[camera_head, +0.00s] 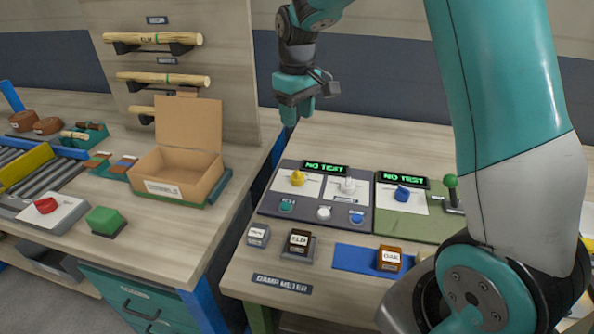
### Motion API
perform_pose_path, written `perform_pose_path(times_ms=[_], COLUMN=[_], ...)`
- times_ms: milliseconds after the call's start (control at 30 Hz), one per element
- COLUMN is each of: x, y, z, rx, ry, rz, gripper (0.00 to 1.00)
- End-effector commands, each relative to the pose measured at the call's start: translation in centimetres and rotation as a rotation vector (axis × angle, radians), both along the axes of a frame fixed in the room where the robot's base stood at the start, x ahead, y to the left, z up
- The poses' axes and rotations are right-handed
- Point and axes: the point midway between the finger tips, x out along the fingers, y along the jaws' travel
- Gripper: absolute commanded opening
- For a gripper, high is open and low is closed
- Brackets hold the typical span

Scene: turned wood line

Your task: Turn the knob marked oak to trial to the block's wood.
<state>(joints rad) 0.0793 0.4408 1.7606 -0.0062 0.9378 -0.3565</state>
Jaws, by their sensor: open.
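My gripper (297,112) is open and empty, in the air above the back of the right bench, well apart from the panels. A dark panel (266,208) carries a yellow knob (297,178) and a white knob (347,186), with teal, white and blue buttons in front. A green panel (391,222) beside it carries a blue knob (403,194) and a green-balled lever (450,182). The small knob markings are too small to read. Both displays (325,169) (404,180) read NO TEST. A brown block labelled OAK (390,258) sits on a blue mat (354,258).
A dark labelled block (299,242) and a grey block (258,235) stand at the bench front, near a DAMP METER sign (282,284). My arm covers the right side. An open cardboard box (177,165) stands on the left bench. The bench behind the panels is clear.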

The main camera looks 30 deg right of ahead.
Motion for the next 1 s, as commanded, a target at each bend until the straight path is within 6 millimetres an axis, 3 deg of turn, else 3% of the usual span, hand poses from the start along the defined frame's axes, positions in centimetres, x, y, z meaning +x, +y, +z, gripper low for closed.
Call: perform_pose_path(times_ms=[167,700,1000], x=[0.3,0.2,0.3], y=[-0.4,-0.3,-0.3], z=[-1.9,-13.7,-17.2], rx=[-0.004,-0.003,-0.003], ry=[0.007,0.007,0.003], rz=[-0.005,-0.004,-0.004], gripper=[0.48,0.48,0.48])
